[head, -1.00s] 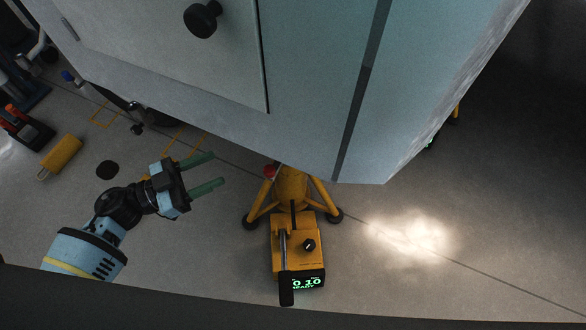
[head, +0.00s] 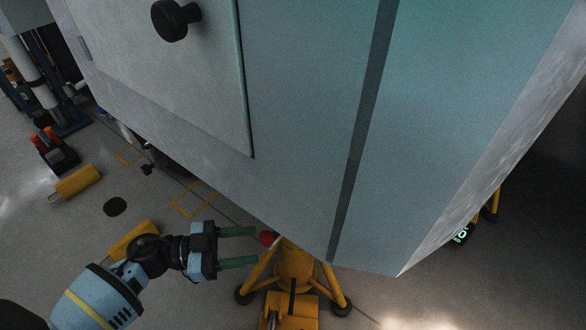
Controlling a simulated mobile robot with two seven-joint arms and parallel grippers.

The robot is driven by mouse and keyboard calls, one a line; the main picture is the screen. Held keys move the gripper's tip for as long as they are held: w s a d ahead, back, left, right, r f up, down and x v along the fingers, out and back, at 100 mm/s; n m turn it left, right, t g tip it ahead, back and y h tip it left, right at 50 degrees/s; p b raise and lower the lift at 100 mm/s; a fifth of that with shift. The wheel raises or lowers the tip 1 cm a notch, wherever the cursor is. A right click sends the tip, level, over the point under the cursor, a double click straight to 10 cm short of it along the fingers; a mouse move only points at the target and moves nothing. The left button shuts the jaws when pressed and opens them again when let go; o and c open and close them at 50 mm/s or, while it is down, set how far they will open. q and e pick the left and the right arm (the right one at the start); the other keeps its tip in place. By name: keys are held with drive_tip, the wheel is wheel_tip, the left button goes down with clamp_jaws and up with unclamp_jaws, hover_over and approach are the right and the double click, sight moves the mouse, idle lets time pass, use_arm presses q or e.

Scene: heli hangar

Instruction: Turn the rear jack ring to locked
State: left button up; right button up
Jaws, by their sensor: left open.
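A yellow tripod jack (head: 294,268) stands under the lower edge of the large grey-blue body. A red knob (head: 268,238) shows at its upper left, close under that edge. The upper part of the jack, where a ring could sit, is hidden behind the body. My left gripper (head: 254,247) is open, with its two green fingers pointing right at the red knob. The fingertips look close to the knob, but I cannot tell whether they touch it. My right gripper is not in view.
The grey-blue body (head: 290,110) with a black door knob (head: 174,20) overhangs the jack. A second yellow jack (head: 492,205) with a green display stands at the right. Yellow blocks (head: 76,184) lie on the floor at left.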

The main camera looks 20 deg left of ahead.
sight(262, 241)
use_arm(q)
drive_tip(key=shift+b+x, duration=0.7)
drive_tip(key=shift+x, duration=2.1)
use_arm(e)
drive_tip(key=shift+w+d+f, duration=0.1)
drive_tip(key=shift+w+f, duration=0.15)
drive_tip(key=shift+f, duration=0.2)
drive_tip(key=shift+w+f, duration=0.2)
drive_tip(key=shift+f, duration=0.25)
use_arm(q)
drive_tip(key=shift+w, duration=0.2)
drive_tip(key=shift+c, duration=0.2)
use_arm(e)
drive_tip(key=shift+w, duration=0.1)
use_arm(q)
drive_tip(key=shift+w, duration=0.15)
drive_tip(key=c, duration=0.5)
drive_tip(key=shift+f, duration=0.1)
drive_tip(key=c, duration=0.5)
clamp_jaws()
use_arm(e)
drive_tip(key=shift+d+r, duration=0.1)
